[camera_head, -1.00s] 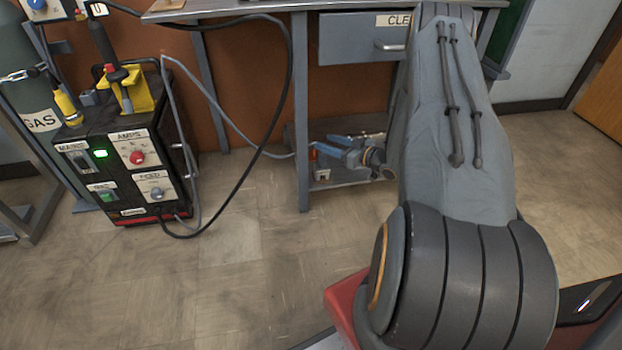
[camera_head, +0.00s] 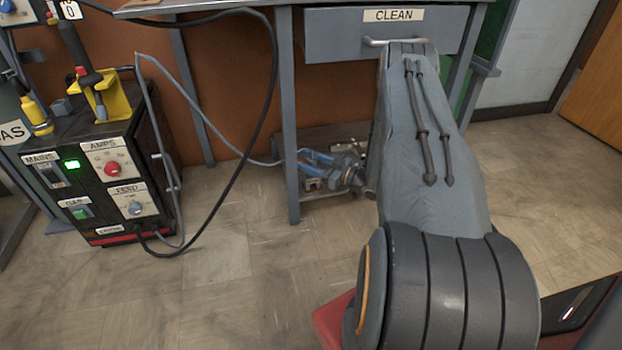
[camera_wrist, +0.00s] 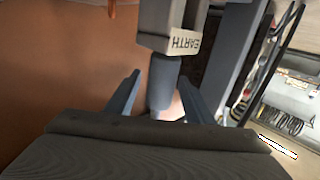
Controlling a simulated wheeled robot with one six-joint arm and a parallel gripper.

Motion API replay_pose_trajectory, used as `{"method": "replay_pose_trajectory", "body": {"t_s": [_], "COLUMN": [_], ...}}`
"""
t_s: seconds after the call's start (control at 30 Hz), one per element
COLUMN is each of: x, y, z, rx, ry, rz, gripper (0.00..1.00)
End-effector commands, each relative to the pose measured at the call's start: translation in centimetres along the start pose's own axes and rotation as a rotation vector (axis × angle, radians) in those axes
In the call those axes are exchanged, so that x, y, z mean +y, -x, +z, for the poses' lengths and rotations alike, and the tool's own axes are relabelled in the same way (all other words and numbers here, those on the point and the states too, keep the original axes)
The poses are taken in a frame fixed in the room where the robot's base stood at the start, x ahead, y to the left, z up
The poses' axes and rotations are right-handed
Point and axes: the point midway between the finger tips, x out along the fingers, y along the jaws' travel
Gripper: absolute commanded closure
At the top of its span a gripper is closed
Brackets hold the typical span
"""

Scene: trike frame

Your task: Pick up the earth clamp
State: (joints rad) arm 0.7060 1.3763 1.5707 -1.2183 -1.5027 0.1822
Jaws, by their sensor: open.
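In the wrist view my gripper (camera_wrist: 158,92) is open, with one blue-grey finger on each side of a rounded blue-grey piece (camera_wrist: 163,80), which looks like part of the earth clamp. This piece joins a light grey block (camera_wrist: 165,42) with an upside-down EARTH label. I cannot tell whether the block is part of the clamp or its holder. The fingers appear apart from the piece. The rest of the clamp is cut off or hidden. In the head view, small blue and grey parts at the lower shelf appear to be my gripper end, partly behind my arm.
A grey bench with a CLEAN drawer (camera_head: 335,38) stands above the low shelf; its leg (camera_head: 290,130) is close by. A black welder (camera_head: 110,175) stands left, with grey and black cables (camera_head: 250,140) hanging across to the bench. The floor in front (camera_head: 220,270) is clear.

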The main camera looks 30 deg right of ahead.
Motion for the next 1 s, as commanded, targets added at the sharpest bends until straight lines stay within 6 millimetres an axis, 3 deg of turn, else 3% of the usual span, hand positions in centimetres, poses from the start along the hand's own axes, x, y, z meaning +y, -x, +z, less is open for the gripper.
{"method": "replay_pose_trajectory", "body": {"t_s": [0.1, 0.37, 0.6, 0.63, 0.87, 1.0], "x": [0.0, 0.0, 0.0, 0.0, 0.1, 0.0], "y": [-1.6, -1.7, -1.7, -1.7, -1.7, -1.7], "z": [0.1, -0.1, -0.1, -0.1, -0.2, -1.5], "rx": [0.000, 0.000, 0.000, 0.000, 0.001, 0.001], "ry": [0.001, 0.000, 0.000, 0.000, 0.000, 0.001], "rz": [-0.002, 0.001, 0.001, 0.001, 0.001, 0.001], "gripper": [0.52, 0.54, 0.94, 0.96, 0.96, 0.96]}}
